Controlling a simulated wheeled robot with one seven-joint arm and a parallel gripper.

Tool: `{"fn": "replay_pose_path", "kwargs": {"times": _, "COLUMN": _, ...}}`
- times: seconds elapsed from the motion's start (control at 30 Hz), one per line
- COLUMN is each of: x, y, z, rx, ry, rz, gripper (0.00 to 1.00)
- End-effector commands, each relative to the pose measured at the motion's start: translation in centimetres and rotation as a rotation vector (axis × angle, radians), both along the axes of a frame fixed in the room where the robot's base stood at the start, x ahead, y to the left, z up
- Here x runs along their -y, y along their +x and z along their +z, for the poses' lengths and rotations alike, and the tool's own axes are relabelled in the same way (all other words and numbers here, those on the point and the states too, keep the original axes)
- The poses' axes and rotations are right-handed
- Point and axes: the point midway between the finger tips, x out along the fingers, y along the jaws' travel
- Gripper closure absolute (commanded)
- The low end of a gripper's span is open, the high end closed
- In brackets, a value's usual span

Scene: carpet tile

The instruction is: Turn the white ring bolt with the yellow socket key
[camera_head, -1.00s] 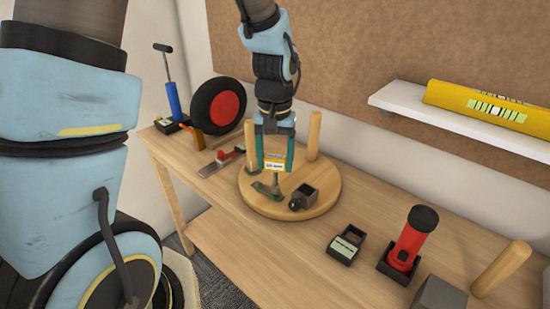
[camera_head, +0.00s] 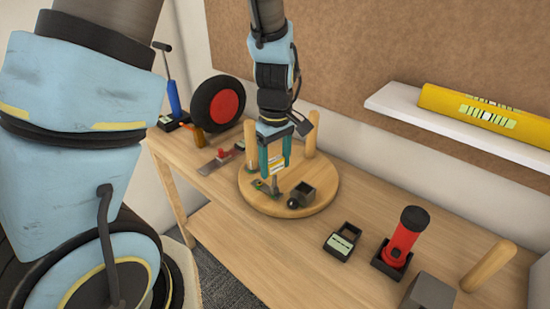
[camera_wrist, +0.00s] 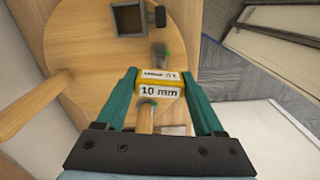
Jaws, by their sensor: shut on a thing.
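The yellow socket key (camera_wrist: 158,90), with a white "10 mm" label, is between the teal fingers of my gripper (camera_wrist: 160,84) in the wrist view. In the head view my gripper (camera_head: 276,165) points down, shut on the key (camera_head: 277,166), above the round wooden board (camera_head: 322,190). The key's lower end is close to a small grey and green piece (camera_head: 267,187) on the board; I cannot tell whether they touch. I cannot make out the white ring bolt in either view.
A dark open box (camera_head: 301,194) with a round knob sits on the board beside my gripper. Wooden posts (camera_head: 310,132) rise behind it. A black tray (camera_head: 342,241) and a red flashlight (camera_head: 404,236) stand to the right. A wheel (camera_head: 217,103) stands at the left.

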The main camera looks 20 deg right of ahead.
Motion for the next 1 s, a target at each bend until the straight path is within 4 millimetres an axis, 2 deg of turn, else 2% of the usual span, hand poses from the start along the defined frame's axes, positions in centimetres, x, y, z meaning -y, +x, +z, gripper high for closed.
{"fn": "replay_pose_path", "kwargs": {"times": 0.43, "x": 0.12, "y": 0.06, "z": 0.22, "rx": 0.001, "ry": 0.001, "rz": 0.275, "gripper": 1.00}}
{"fn": "replay_pose_path", "kwargs": {"times": 0.53, "x": 0.17, "y": 0.05, "z": 0.23, "rx": 0.001, "ry": 0.001, "rz": 0.382, "gripper": 1.00}}
{"fn": "replay_pose_path", "kwargs": {"times": 0.7, "x": 0.27, "y": 0.18, "z": -0.04, "rx": 0.002, "ry": 0.000, "rz": 0.708, "gripper": 1.00}}
{"fn": "replay_pose_path", "kwargs": {"times": 0.8, "x": 0.28, "y": 0.22, "z": -0.03, "rx": 0.001, "ry": 0.000, "rz": 0.843, "gripper": 1.00}}
{"fn": "replay_pose_path", "kwargs": {"times": 1.0, "x": 0.31, "y": 0.30, "z": -0.01, "rx": 0.001, "ry": -0.001, "rz": 0.983, "gripper": 1.00}}
